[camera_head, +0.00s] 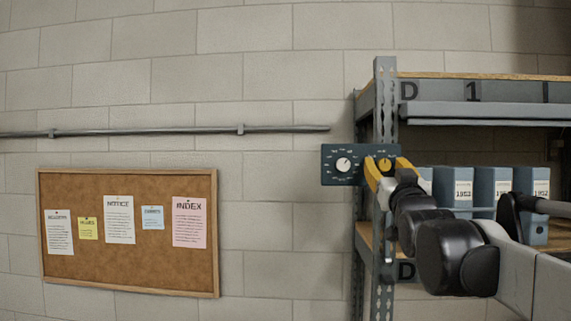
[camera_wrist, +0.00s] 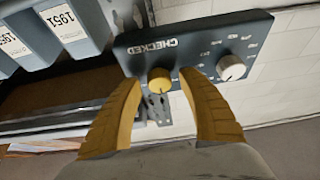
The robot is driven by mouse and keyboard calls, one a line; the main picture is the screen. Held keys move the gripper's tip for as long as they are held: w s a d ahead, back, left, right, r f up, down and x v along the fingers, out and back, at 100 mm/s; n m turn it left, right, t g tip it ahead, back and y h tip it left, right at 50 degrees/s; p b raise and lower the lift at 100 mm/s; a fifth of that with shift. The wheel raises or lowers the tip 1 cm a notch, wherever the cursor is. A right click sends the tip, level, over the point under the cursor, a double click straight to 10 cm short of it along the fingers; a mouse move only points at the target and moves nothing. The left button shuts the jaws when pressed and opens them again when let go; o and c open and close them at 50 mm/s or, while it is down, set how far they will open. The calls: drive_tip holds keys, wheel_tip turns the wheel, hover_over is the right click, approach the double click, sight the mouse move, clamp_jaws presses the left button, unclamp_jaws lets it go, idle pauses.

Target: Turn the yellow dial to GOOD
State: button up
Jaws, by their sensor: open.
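I cannot read a GOOD mark or tell clearly where the dial points. My gripper (camera_wrist: 159,86) is open, with one yellow finger on either side of the dial. The fingertips are close to the dial; I cannot tell whether they touch it. In the head view, my gripper (camera_head: 388,169) partly covers the panel's right part.
A white dial (camera_head: 343,164) with marks around it is on the same panel, close to one finger. The panel is at a grey shelf post (camera_head: 385,90). Blue binders (camera_head: 491,188) stand on the shelf right of it. A corkboard (camera_head: 130,265) hangs left.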

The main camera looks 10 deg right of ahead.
drive_tip(key=shift+c, duration=0.5)
drive_tip(key=shift+s, duration=0.1)
clamp_jaws()
drive_tip(key=shift+n, duration=0.5)
drive_tip(key=n+y, duration=0.2)
drive_tip(key=n, duration=0.1)
drive_tip(key=n+y, duration=0.2)
drive_tip(key=n, duration=0.1)
drive_tip(key=shift+n+b, duration=0.3)
drive_tip(key=shift+n+g+y, duration=0.15)
drive_tip(key=shift+n+y, duration=0.5)
drive_tip(key=shift+n, duration=0.85)
drive_tip(key=shift+n+g+y, duration=0.15)
drive_tip(key=shift+n+y, duration=0.5)
drive_tip(key=shift+n, duration=0.85)
drive_tip(key=shift+o, duration=0.5)
unclamp_jaws()
